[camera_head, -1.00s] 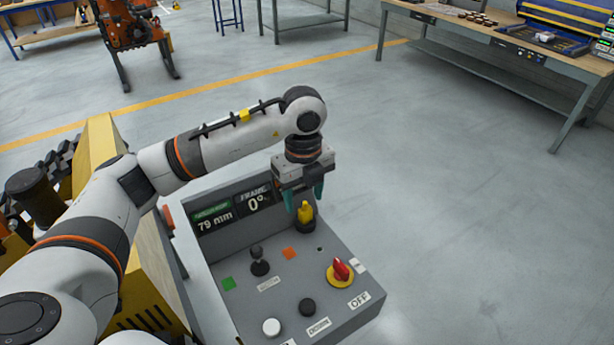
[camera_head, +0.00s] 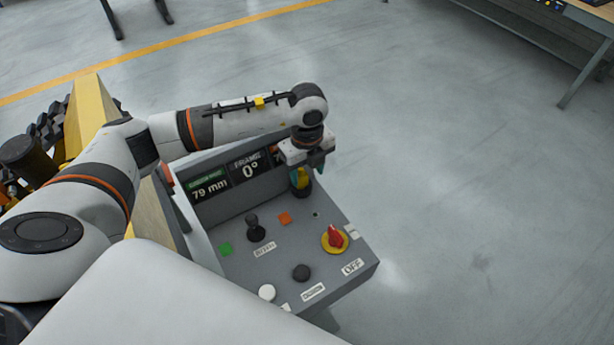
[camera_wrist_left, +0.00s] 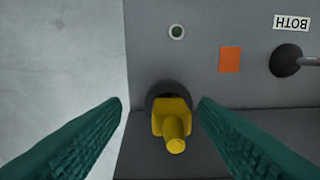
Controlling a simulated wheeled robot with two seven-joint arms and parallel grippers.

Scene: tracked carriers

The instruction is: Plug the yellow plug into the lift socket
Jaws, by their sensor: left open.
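The yellow plug (camera_head: 302,178) stands in a dark round holder (camera_head: 302,190) at the back right corner of the grey console (camera_head: 230,218). It also shows in the left wrist view (camera_wrist_left: 173,128). My left gripper (camera_head: 308,172) is over the plug, its teal fingers pointing down on either side of it. In the left wrist view the gripper (camera_wrist_left: 160,102) is open, with a gap between each finger and the plug. A small ringed hole (camera_wrist_left: 177,32) shows in the console top; I cannot tell whether it is the lift socket. My right gripper is out of view.
The console bears a black joystick (camera_head: 255,229), a red knob on a yellow disc (camera_head: 335,238), a black button (camera_head: 301,272), a white button (camera_head: 267,292) and a raised display panel (camera_head: 210,184). Open floor lies to the right. A workbench leg (camera_head: 588,75) stands far right.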

